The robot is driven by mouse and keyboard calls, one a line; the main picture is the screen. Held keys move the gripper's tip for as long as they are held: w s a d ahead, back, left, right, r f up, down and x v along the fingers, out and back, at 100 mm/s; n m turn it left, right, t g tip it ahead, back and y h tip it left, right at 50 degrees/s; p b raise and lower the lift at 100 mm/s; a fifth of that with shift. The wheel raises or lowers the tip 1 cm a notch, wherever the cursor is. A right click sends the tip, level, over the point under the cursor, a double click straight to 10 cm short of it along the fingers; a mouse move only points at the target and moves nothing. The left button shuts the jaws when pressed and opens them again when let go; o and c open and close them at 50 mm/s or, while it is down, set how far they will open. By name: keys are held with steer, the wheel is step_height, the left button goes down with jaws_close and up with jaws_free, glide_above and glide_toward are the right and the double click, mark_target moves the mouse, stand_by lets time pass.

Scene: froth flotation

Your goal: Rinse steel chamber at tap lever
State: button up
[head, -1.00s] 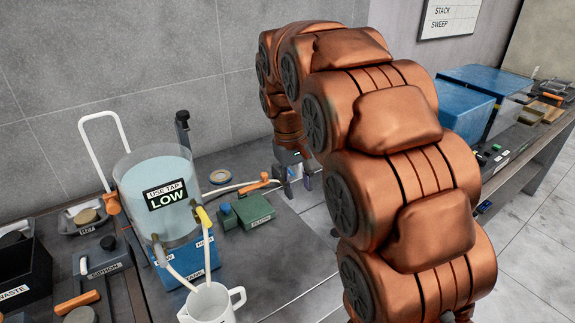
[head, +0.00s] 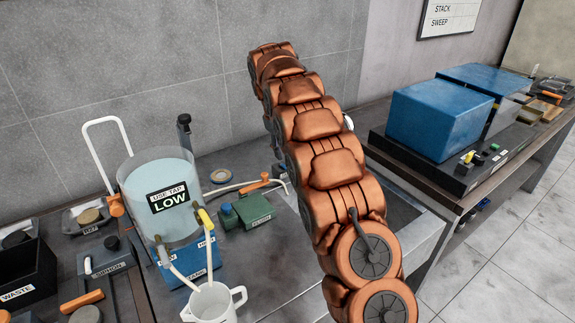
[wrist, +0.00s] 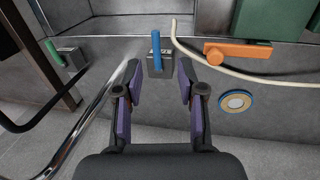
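In the wrist view, my gripper (wrist: 160,82) is open, its purple-padded fingers apart with nothing between them. A blue lever (wrist: 155,48) stands upright on a small grey block just beyond the fingertips, roughly centred between them. I cannot tell from the pictures which one is the tap lever. A curved chrome pipe (wrist: 92,112) runs along the left. I cannot make out the steel chamber in either view. In the head view my arm hides the gripper and the levers.
A grey steel basin (head: 432,222) lies partly behind my arm. An orange handle (wrist: 240,51), pale hose (wrist: 205,62) and blue-rimmed ring (wrist: 237,101) lie right of my gripper.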

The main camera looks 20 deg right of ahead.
steer(key=shift+w+d+f+p, duration=0.35)
steer(key=shift+f+p, duration=0.1)
steer(key=shift+f, duration=1)
steer(key=shift+w+d+f+p, duration=0.35)
steer(key=shift+f+p, duration=0.15)
steer(key=shift+f, duration=0.9)
steer(key=shift+w+d+f+p, duration=0.35)
steer(key=shift+f+p, duration=0.1)
steer(key=shift+f, duration=1)
jaws_close()
